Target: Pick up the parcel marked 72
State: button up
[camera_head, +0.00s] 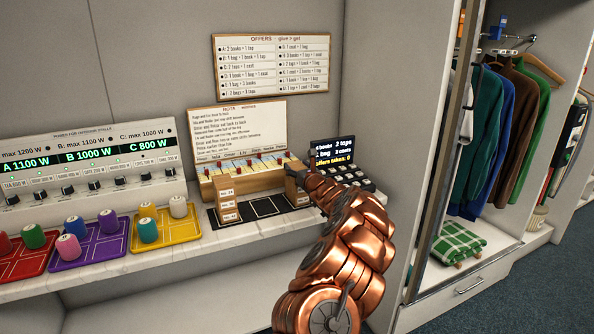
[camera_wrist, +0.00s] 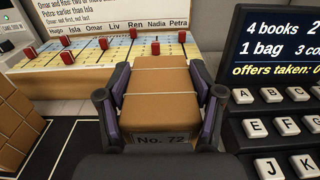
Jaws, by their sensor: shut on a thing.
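The parcel marked No. 72 (camera_wrist: 158,92) is a brown box with its label on the near face, in the middle of the wrist view. My gripper (camera_wrist: 160,106) is shut on it, with one dark finger along each side. In the head view my gripper (camera_head: 297,178) is at the right end of the counter board, left of the keypad. My copper arm comes in from the lower right. Whether the parcel still rests on the counter or is slightly raised cannot be told.
Other brown parcels (camera_wrist: 14,122) stand to the left by a black outlined mat (camera_head: 262,209). The keypad (camera_head: 340,165) is close on the right. The slider board (camera_head: 240,173) is behind. Coloured trays (camera_head: 172,228) lie further left.

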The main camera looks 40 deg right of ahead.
aim_at(298, 166)
notch_tip(298, 166, up, 4)
jog(key=shift+s+f, duration=0.15)
jog(key=shift+f, duration=0.05)
jog(key=s+a+r+b, duration=0.1)
jog(key=s+b, duration=0.1)
jog(key=s, duration=1.3)
jog(key=shift+s+r+b, duration=0.2)
jog(key=shift+s+b, duration=0.15)
